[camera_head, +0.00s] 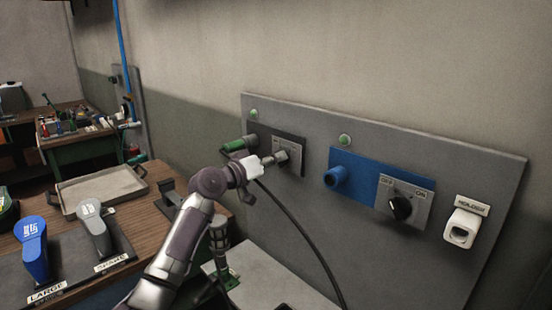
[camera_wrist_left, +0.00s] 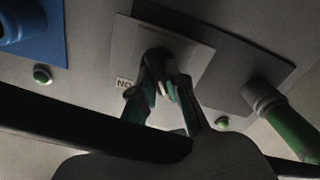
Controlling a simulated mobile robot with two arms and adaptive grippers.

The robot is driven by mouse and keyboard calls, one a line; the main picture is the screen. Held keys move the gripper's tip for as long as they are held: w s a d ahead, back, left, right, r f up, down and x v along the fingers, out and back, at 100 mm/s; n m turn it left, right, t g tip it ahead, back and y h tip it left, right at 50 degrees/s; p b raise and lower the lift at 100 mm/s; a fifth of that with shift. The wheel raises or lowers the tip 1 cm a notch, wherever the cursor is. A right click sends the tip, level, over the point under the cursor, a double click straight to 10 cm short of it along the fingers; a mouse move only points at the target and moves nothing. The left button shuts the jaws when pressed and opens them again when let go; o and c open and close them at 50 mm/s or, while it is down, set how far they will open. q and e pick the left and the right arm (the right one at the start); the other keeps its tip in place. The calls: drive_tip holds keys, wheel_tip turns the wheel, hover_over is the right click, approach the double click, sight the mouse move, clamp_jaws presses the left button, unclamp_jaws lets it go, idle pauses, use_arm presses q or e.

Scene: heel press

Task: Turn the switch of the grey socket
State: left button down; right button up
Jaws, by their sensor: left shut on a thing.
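The grey socket (camera_head: 260,130) is on the left of the wall panel, with a green plug (camera_head: 238,145) in it; the plug also shows at the right in the left wrist view (camera_wrist_left: 290,130). Its light grey switch plate (camera_head: 298,147) is beside it and fills the top middle of the left wrist view (camera_wrist_left: 195,48). My left gripper (camera_head: 275,158) reaches the plate from the left. In the left wrist view its fingers (camera_wrist_left: 163,82) are shut on the dark switch knob (camera_wrist_left: 157,60), partly hiding it. An ON label (camera_wrist_left: 124,83) appears upside down beside the knob.
A blue socket (camera_head: 350,177) with its own black switch knob (camera_head: 400,207) and a white holder (camera_head: 462,227) are farther right. Green lamps sit above both sockets. A black cable (camera_head: 305,240) hangs below my gripper. A wooden table with a tray (camera_head: 140,190) stands left.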

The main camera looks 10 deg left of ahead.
use_arm(q)
drive_tip(key=shift+f, duration=0.1)
drive_tip(key=c, duration=1.2)
unclamp_jaws()
drive_tip(key=v, duration=1.2)
